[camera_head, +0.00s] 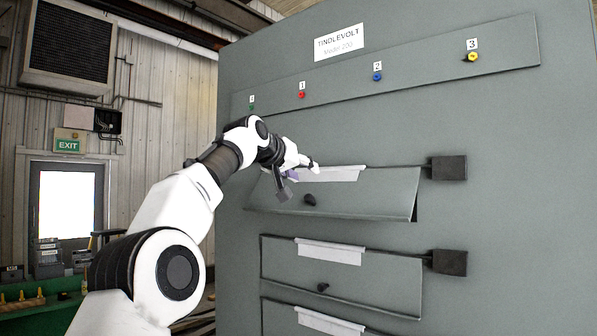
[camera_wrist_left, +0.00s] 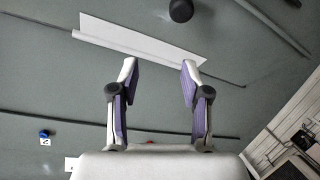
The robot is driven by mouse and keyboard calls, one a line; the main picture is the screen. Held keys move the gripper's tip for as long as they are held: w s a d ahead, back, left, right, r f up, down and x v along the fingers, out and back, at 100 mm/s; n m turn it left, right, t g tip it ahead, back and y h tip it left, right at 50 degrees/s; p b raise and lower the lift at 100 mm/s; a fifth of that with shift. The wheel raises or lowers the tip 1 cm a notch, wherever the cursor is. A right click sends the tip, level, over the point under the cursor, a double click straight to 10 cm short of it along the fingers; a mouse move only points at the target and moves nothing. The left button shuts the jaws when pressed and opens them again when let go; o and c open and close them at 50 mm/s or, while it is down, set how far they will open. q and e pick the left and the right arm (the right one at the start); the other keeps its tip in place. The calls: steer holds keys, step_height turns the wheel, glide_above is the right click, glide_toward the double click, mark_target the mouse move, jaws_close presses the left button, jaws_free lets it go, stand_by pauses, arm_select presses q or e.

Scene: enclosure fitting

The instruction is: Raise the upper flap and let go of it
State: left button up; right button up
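The upper flap (camera_head: 365,190) is a grey panel on the front of the grey cabinet. Its lower edge stands out from the cabinet, leaving a dark gap at the lower right corner. It carries a black knob (camera_head: 310,199) and a white strip (camera_head: 335,174) along its top. My left gripper (camera_head: 300,178) is at the flap's upper left, near the strip. In the left wrist view its two purple-padded fingers (camera_wrist_left: 160,68) are apart with nothing between them. The strip (camera_wrist_left: 140,40) and the knob (camera_wrist_left: 181,10) lie beyond the fingertips. My right gripper is not in view.
A second flap (camera_head: 385,278) lies below, with its own knob and strip, and part of another below that. Dark blocks (camera_head: 447,168) stick out right of the flaps. Numbered coloured buttons (camera_head: 377,76) line a panel above. Open room lies left of the cabinet.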

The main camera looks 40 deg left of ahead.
arm_select(q)
steer(key=v, duration=0.7)
steer(key=shift+d, duration=0.15)
stand_by(0.4)
steer(key=shift+s, duration=0.1)
